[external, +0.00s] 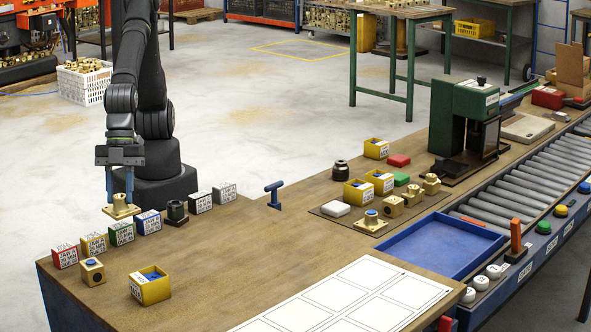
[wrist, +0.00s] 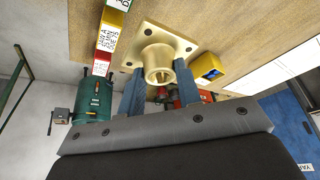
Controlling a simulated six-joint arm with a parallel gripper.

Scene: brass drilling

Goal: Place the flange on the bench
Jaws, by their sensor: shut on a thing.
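The brass flange (external: 121,208) has a square base plate and a round hub. My gripper (external: 122,192) points down and is shut on the flange's hub with its two blue fingers, base plate downward. In the external view the flange shows beyond the row of labelled boxes, near the bench's far left edge; its height over the bench is hard to tell. In the wrist view the flange (wrist: 160,62) sits between the fingertips (wrist: 160,80), with its plate's corner holes visible. The wooden bench (external: 235,265) has bare surface in the middle.
A row of labelled boxes (external: 122,233) and a black part (external: 176,212) stand near the flange. A yellow box (external: 150,287), a brass block (external: 92,271) and a blue T-shaped stand (external: 275,195) are on the bench. A blue tray (external: 440,248) and white grid sheet lie right.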

